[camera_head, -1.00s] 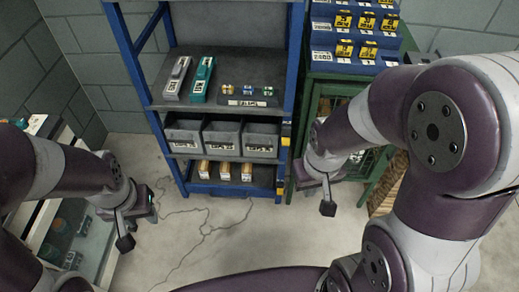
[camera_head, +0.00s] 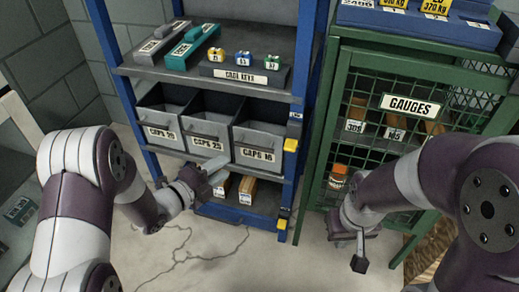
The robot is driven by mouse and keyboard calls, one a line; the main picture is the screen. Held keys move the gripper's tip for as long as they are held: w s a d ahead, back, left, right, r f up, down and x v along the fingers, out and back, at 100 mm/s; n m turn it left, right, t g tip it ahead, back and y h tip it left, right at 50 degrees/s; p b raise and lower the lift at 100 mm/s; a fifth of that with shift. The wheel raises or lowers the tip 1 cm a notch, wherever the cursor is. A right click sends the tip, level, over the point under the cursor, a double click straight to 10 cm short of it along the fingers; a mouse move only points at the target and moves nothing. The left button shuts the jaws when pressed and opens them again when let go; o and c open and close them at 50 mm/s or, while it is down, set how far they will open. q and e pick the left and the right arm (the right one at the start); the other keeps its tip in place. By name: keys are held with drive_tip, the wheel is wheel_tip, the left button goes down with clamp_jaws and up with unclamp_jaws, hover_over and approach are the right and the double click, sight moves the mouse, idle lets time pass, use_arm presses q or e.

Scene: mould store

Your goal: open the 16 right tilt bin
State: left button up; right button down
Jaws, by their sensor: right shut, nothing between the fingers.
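The right tilt bin (camera_head: 258,140), labelled CAPS 16, is the rightmost of three grey bins on the blue rack's middle shelf. Its front looks in line with the other two, and I cannot see it tilted out. My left gripper (camera_head: 216,173) is in front of the rack, just below and left of this bin, near the lower edge of the middle bin (camera_head: 206,134). Whether it touches anything, and whether its fingers are apart, I cannot tell. My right gripper (camera_head: 359,252) is shut and empty, low in front of the green cabinet.
The blue rack (camera_head: 312,70) holds a key holder (camera_head: 243,75) labelled CAGE KEYS above the bins and small boxes (camera_head: 247,190) below. The green mesh cabinet (camera_head: 327,150) labelled GAUGES stands close on the right. The floor (camera_head: 200,255) in front is clear.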

sight(252, 148)
use_arm(q)
drive_tip(key=b+x, duration=0.4)
drive_tip(key=x, duration=0.8)
drive_tip(key=shift+w+d, duration=0.15)
drive_tip(key=shift+w, duration=0.1)
drive_tip(key=shift+f, duration=0.1)
clamp_jaws()
